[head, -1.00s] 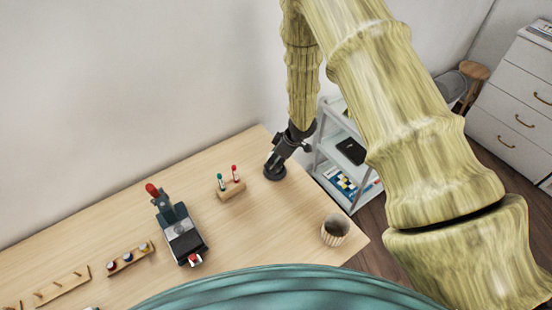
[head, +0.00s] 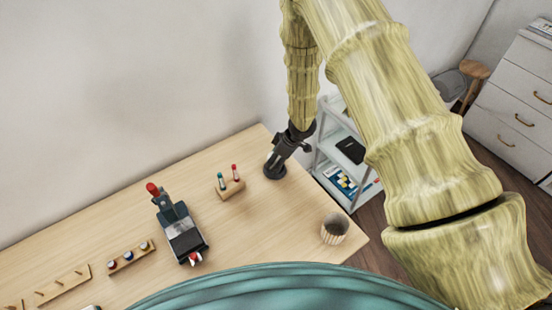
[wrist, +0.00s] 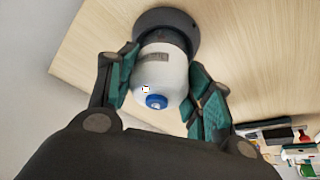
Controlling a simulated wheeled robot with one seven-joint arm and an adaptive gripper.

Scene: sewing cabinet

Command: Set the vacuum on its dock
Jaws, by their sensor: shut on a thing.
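The vacuum (wrist: 160,75) is a small white cylinder with a blue button on its near end and a dark grey far end. My gripper (wrist: 163,88) is shut on it, with a teal-padded finger on each side. Beyond it, a dark round disc (wrist: 190,20), apparently the dock, lies on the wooden table. The vacuum's far end lines up with the disc; I cannot tell whether it is seated or just above. In the head view, my gripper (head: 287,150) points down over the dark disc (head: 274,170) near the table's back edge. The vacuum is hard to make out there.
On the table (head: 110,225), a wooden block (head: 231,190) holds a teal and a red peg, left of my gripper. A dark machine with a red knob (head: 182,230) stands further left. A ribbed cup (head: 334,229) is at the front right. A grey shelf trolley (head: 345,150) stands beyond the table.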

